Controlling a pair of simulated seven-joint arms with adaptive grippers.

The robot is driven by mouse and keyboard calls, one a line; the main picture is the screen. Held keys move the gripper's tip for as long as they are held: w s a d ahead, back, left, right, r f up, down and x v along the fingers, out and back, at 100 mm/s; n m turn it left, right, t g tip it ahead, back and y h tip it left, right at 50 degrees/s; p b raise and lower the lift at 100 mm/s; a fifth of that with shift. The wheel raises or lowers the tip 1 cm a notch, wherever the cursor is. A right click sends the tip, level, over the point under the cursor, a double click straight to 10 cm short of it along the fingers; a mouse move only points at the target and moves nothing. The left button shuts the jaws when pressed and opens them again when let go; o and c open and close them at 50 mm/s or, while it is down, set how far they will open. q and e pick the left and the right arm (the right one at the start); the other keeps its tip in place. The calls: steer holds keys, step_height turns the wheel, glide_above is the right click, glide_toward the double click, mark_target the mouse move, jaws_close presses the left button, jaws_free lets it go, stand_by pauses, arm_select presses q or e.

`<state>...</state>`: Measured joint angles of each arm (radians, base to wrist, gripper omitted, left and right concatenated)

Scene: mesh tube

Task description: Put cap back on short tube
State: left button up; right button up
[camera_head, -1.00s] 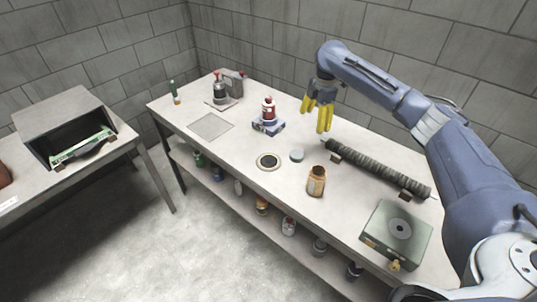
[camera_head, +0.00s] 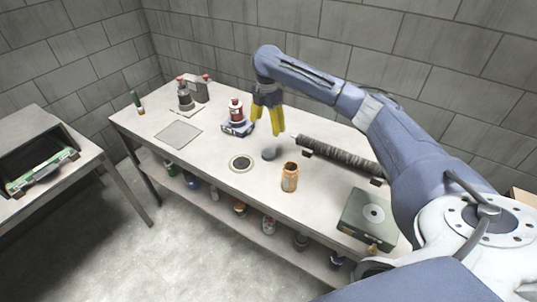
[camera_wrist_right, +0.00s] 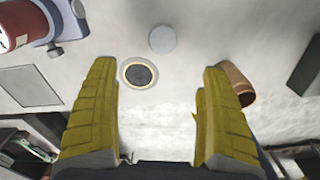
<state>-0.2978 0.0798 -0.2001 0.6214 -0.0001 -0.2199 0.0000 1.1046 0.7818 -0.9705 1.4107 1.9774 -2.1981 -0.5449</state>
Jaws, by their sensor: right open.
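A round grey cap (camera_head: 269,153) lies flat on the workbench (camera_head: 216,160). It also shows in the wrist view (camera_wrist_right: 162,39), beyond the fingertips. A short brown-orange tube (camera_head: 290,177), open at the top, stands upright to the right of the cap and nearer the front edge. In the wrist view the tube (camera_wrist_right: 236,82) is partly hidden by the right-hand finger. My right gripper (camera_head: 267,121) points down above the bench near the cap, with its yellow fingers wide apart and nothing between them. My left gripper is not in view.
A dark round disc with a pale rim (camera_head: 241,163) lies left of the cap. A long ribbed dark cylinder (camera_head: 340,156) rests on supports to the right, with a green box (camera_head: 367,219) in front. A red bottle on a blue stand (camera_head: 236,112) is at the back.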

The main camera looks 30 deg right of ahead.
glide_above(268, 152)
step_height(268, 152, down, 9)
steer(key=shift+w+a+f, duration=0.1)
steer(key=shift+a+f, duration=0.05)
steer(key=shift+f, duration=0.1)
stand_by(0.4)
steer(key=shift+s+f, duration=0.15)
steer(key=shift+f, duration=1.1)
steer(key=shift+s+f, duration=0.1)
steer(key=shift+f, duration=1.15)
steer(key=c, duration=1)
steer(key=shift+c, duration=0.2)
steer(key=shift+r, duration=0.15)
step_height(268, 152, up, 20)
